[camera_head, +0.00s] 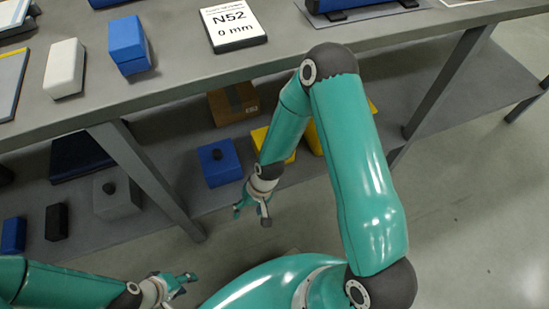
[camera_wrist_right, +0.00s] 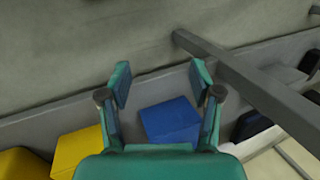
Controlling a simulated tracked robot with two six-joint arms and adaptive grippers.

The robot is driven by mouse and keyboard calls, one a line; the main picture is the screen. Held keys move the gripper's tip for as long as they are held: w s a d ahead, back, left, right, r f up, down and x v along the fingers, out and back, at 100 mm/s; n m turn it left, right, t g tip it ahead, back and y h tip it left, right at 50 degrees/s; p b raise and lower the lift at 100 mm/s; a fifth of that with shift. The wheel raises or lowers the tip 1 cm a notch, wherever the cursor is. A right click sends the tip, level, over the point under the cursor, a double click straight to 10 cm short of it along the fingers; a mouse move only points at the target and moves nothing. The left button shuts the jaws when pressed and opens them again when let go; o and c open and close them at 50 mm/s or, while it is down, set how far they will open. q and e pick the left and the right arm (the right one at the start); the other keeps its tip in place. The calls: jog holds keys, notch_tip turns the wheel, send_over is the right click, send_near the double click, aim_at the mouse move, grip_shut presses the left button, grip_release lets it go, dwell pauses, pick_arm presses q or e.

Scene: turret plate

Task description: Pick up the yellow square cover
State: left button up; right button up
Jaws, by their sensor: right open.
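Two yellow pieces stand on the lower shelf, partly hidden behind my right arm in the head view: one nearer the left (camera_head: 274,146), one further right (camera_head: 314,138). I cannot tell which is the square cover. Both also show at the lower left of the right wrist view, one nearer (camera_wrist_right: 78,150) and one at the edge (camera_wrist_right: 22,163). My right gripper (camera_head: 252,211) is open and empty, in front of the shelf. Its fingers (camera_wrist_right: 161,84) frame a blue block in the wrist view. My left gripper (camera_head: 180,286) is low at the left, its opening unclear.
A blue block with a black knob (camera_head: 222,168) sits left of the yellow pieces, also in the wrist view (camera_wrist_right: 170,120). A cardboard box (camera_head: 235,103) is behind. A grey block (camera_head: 117,195) is further left. The bench leg (camera_head: 150,175) and tabletop (camera_head: 185,75) bound the shelf.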

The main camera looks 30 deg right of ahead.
jog(key=w+d+f+m+h+b, duration=0.1)
jog(key=w+d+m+b, duration=0.15)
jog(key=w+d, duration=0.4)
jog(key=w+d+f+m+b, duration=0.1)
jog(key=w+d+b, duration=0.25)
jog(key=w, duration=0.55)
jog(key=w+d+r+m+h+b, duration=0.3)
jog(key=w+d+r+m+b, duration=0.2)
jog(key=d+r+b, duration=0.5)
jog(key=d+f, duration=0.1)
jog(key=f, duration=0.2)
jog(key=f+b, duration=0.1)
jog(key=f, duration=0.3)
jog(key=d+f+b, duration=0.1)
jog(key=f, duration=0.2)
jog(key=shift+s+d+f, duration=0.1)
jog(key=shift+d+f, duration=0.1)
jog(key=shift+d, duration=0.1)
pick_arm(q)
notch_tip(320, 180, down, 21)
pick_arm(e)
jog(key=shift+c, duration=0.2)
jog(key=shift+r, duration=0.1)
grip_shut()
